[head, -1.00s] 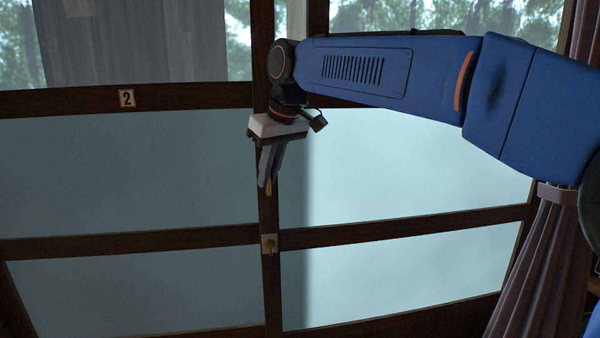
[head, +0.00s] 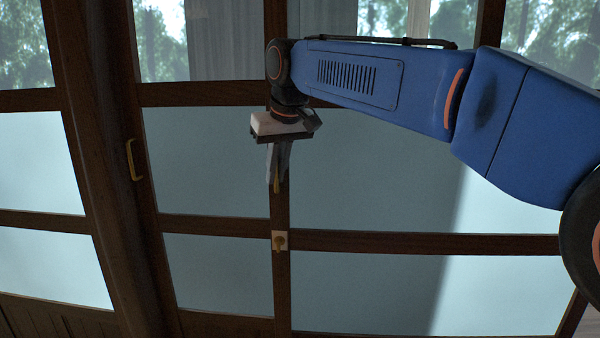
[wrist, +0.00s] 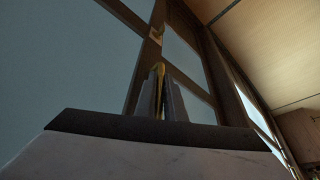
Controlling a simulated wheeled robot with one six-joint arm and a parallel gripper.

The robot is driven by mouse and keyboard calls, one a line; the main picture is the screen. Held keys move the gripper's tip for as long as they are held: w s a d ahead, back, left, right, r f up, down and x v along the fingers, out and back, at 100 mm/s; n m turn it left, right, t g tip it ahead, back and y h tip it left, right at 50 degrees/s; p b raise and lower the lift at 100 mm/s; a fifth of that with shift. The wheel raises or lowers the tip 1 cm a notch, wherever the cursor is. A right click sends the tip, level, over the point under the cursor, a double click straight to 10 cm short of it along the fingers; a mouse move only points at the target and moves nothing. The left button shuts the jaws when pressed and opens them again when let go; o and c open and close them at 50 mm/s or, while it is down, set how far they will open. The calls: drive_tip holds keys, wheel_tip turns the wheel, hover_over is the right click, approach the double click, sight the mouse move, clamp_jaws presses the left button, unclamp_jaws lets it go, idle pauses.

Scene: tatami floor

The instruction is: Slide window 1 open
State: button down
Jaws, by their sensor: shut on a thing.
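My gripper (head: 277,180) is at the dark wooden upright (head: 282,300) between two frosted panes, fingers pointing down. It is shut on a slim brass handle (head: 276,186) on that upright. The wrist view also shows the brass handle (wrist: 160,70) between the fingers. The frosted window panel (head: 370,180) lies right of the upright, partly behind my arm. No number plate shows now, so I cannot read which panel is window 1. A brass latch (head: 280,241) on a pale plate sits on the upright just below the gripper.
A narrower frosted pane (head: 205,160) lies to the left, beside an upright with another brass handle (head: 133,160). A thick dark post (head: 100,150) and another frosted panel (head: 35,160) stand further left. The wrist view shows tatami floor (wrist: 265,50).

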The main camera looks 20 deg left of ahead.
drive_tip(key=s+a, duration=0.4)
drive_tip(key=a, duration=1)
drive_tip(key=shift+a, duration=0.15)
drive_tip(key=shift+s, duration=0.1)
drive_tip(key=c, duration=2.1)
unclamp_jaws()
